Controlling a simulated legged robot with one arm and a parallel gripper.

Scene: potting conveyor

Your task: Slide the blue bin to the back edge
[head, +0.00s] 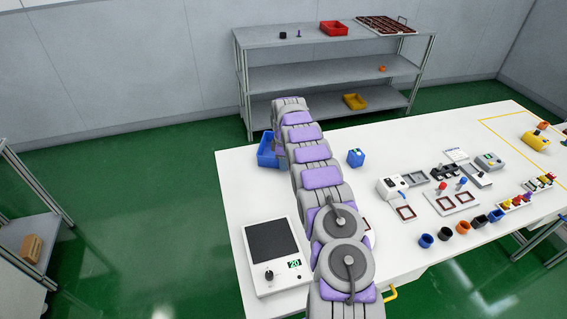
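The blue bin (267,151) stands at the far left corner of the white table (240,190), close to the back edge. My arm reaches over the table toward it and covers the bin's right side. The end of my arm is beside the bin at its right. My gripper's fingers are hidden behind the arm links, so I cannot tell whether they touch the bin or are open or shut.
A small blue block (356,158) stands right of my arm. A scale-like device (272,255) is at the near left. Several cups, pegs and fixtures fill the table's right half. A grey shelf (330,76) stands behind the table.

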